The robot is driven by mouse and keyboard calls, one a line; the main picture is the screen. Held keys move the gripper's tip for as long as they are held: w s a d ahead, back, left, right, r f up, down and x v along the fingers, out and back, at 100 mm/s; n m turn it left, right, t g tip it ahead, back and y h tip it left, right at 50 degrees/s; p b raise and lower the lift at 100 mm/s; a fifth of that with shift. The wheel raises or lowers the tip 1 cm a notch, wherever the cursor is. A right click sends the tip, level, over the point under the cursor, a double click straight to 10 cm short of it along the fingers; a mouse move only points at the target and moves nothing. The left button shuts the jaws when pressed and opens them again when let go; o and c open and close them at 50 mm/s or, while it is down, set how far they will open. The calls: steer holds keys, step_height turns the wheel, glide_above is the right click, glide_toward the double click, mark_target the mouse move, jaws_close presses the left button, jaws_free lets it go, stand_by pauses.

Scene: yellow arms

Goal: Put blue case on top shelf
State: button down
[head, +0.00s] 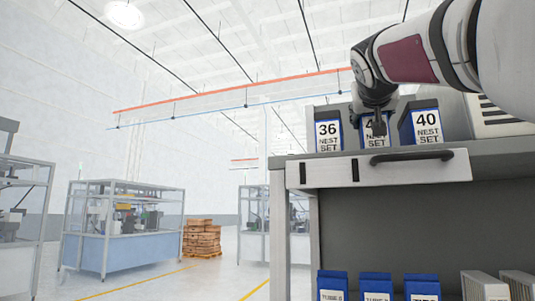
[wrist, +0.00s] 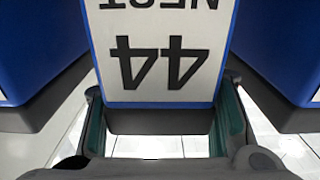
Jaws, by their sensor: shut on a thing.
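A blue case with a white label reading 44 NEST (wrist: 165,50) fills the middle of the wrist view, upside down there. In the head view this case (head: 376,143) stands on the top shelf (head: 480,149) between two similar cases, 36 NEST SET (head: 328,135) and 40 NEST SET (head: 427,127). My gripper (head: 375,127) reaches down in front of its upper part and covers some of its label. In the wrist view my gripper (wrist: 162,124) has a finger on each side of the case and is shut on it. The case's back is hidden.
Neighbouring blue cases (wrist: 35,60) (wrist: 288,45) stand close on both sides. A drawer front with a dark handle (head: 412,156) lies below the top shelf. Several blue cases (head: 377,287) and grey items (head: 484,286) sit lower down. Open floor (head: 185,280) lies left.

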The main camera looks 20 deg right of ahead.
steer(key=shift+f, duration=0.1)
steer(key=c, duration=0.7)
jaws_free()
steer(key=shift+s+a+r, duration=0.1)
steer(key=shift+r, duration=0.1)
steer(key=b+v, duration=0.2)
steer(key=v, duration=0.9)
steer(key=shift+s+a+f, duration=0.1)
steer(key=shift+s+a, duration=0.15)
steer(key=shift+s, duration=0.05)
